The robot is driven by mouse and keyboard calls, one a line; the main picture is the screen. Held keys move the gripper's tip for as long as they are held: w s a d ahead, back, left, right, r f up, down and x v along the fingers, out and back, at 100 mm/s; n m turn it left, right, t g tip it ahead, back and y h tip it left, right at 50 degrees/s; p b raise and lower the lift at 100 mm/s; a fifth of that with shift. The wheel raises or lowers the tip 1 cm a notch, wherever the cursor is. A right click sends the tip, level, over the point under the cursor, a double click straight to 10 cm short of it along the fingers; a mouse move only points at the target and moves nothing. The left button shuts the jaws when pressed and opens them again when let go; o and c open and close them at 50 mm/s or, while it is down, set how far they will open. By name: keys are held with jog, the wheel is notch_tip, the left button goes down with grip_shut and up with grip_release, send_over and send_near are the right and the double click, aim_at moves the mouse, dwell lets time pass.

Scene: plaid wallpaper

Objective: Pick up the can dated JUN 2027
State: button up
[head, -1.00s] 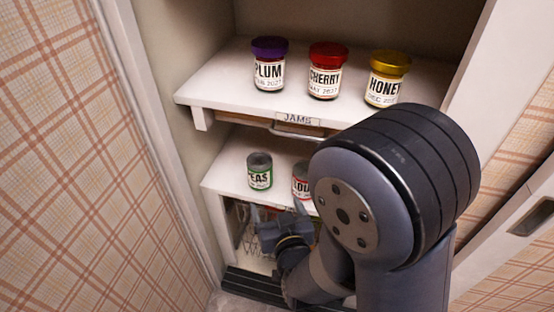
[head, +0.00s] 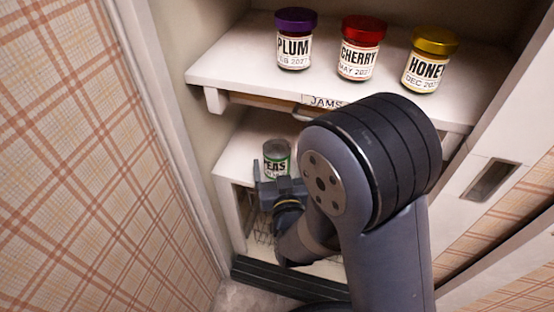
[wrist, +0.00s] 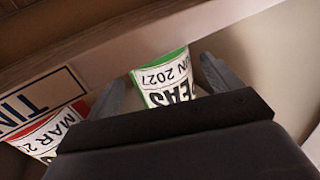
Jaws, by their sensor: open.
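The peas can (head: 277,156), grey metal with a white and green label, stands upright on the lower shelf in the head view. In the wrist view the peas can (wrist: 167,82) appears inverted; its date reads "UN 2027", the first letter cut off. My gripper (head: 281,181) is open just in front of this can, hiding its lower part in the head view. In the wrist view one finger shows on each side of the can. I cannot tell whether they touch it. The near part of the can is hidden by my gripper's body.
A red-labelled can (wrist: 45,135) dated "MAR 2" stands beside it, near a shelf label reading "TIN" (wrist: 38,100). On the upper shelf (head: 232,78) are plum (head: 294,45), cherry (head: 360,55) and honey (head: 427,65) jars. That shelf overhangs the cans.

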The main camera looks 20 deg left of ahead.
jog(key=shift+b+x, duration=0.3)
jog(key=shift+x, duration=1.6)
jog(key=shift+s+a, duration=0.1)
jog(key=shift+s, duration=0.05)
jog(key=shift+c, duration=0.6)
jog(key=c, duration=1.1)
jog(key=shift+c, duration=0.3)
jog(key=shift+r, duration=0.1)
